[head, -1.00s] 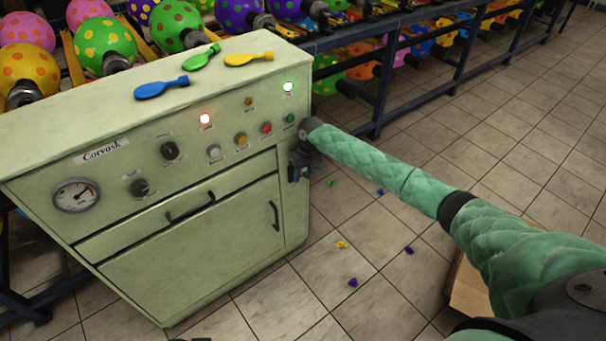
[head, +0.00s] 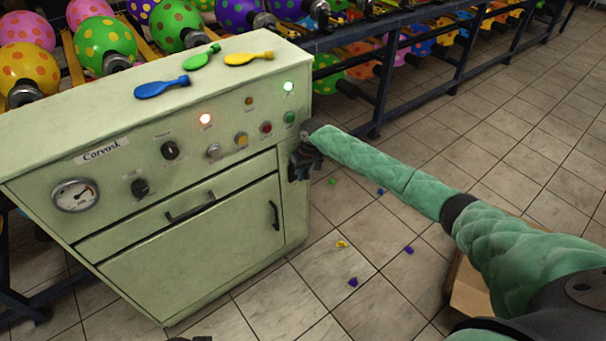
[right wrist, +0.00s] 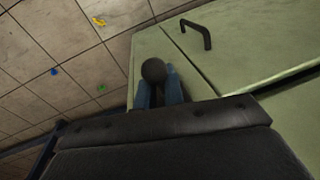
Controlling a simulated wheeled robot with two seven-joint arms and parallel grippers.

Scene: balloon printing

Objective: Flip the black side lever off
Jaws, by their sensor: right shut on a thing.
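The black side lever shows in the right wrist view as a round black knob (right wrist: 154,70) between the blue-grey fingers of my right gripper (right wrist: 158,84). My right gripper is shut on this knob, beside the green machine (right wrist: 150,48). In the head view, my right gripper (head: 299,168) is at the right side of the pale green machine (head: 290,215), near its front right edge. There the lever is hidden behind the gripper. The lever's shaft and its exact angle cannot be made out.
The machine's front has a gauge (head: 75,195), knobs, buttons and a lit red lamp (head: 206,120) and green lamp (head: 288,87). Flat balloons (head: 250,58) lie on top. A rack of dotted balloons (head: 104,46) stands behind. A cardboard box (head: 470,290) is under my right arm.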

